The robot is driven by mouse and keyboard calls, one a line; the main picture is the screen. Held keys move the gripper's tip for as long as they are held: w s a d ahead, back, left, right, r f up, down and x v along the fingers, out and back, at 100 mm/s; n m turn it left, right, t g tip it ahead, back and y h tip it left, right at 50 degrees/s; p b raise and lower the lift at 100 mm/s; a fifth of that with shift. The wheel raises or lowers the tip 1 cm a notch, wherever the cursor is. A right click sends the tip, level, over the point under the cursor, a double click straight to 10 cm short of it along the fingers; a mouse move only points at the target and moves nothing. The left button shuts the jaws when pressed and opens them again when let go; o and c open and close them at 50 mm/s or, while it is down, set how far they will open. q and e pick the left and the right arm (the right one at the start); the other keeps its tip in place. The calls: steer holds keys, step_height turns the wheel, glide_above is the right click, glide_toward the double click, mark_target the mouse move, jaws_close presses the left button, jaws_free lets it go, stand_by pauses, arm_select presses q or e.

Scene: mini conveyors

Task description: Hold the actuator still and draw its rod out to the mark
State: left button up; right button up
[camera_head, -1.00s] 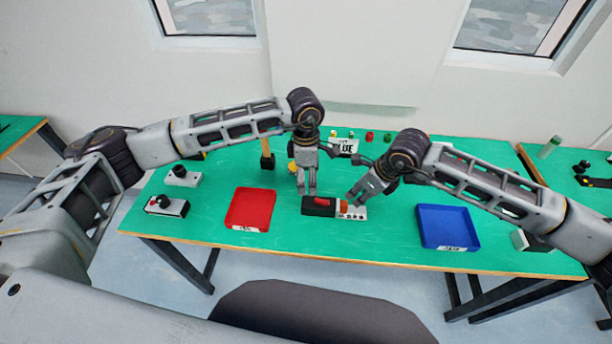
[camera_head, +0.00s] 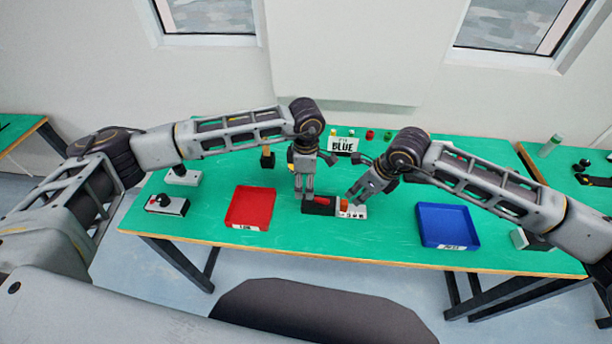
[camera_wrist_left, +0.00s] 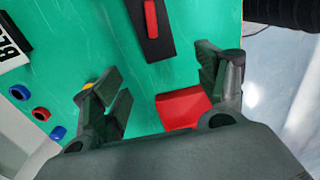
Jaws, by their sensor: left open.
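The actuator (camera_head: 320,208) lies on the green table between the two trays. It has a black body with a red strip on top and an orange and white part at its right end. My left gripper (camera_head: 304,196) points down at the black body's left end and overlaps it in the head view. In the left wrist view my left gripper (camera_wrist_left: 165,78) is open and empty, and the black body (camera_wrist_left: 155,40) shows beyond the fingertips. My right gripper (camera_head: 350,196) is by the orange and white end; its jaws are too small to read. The rod and mark cannot be made out.
A red tray (camera_head: 232,221) is to the left and a blue tray (camera_head: 420,237) to the right. A white BLUE sign (camera_head: 343,145) and several small coloured pieces stand at the back. Two grey and black devices, one of them here (camera_head: 158,207), are at the left.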

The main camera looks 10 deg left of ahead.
mark_target(306, 201)
arm_select(q)
steer(key=shift+f, duration=5.6)
steer(key=shift+c, duration=0.5)
steer(key=c, duration=1.3)
steer(key=shift+c, duration=0.2)
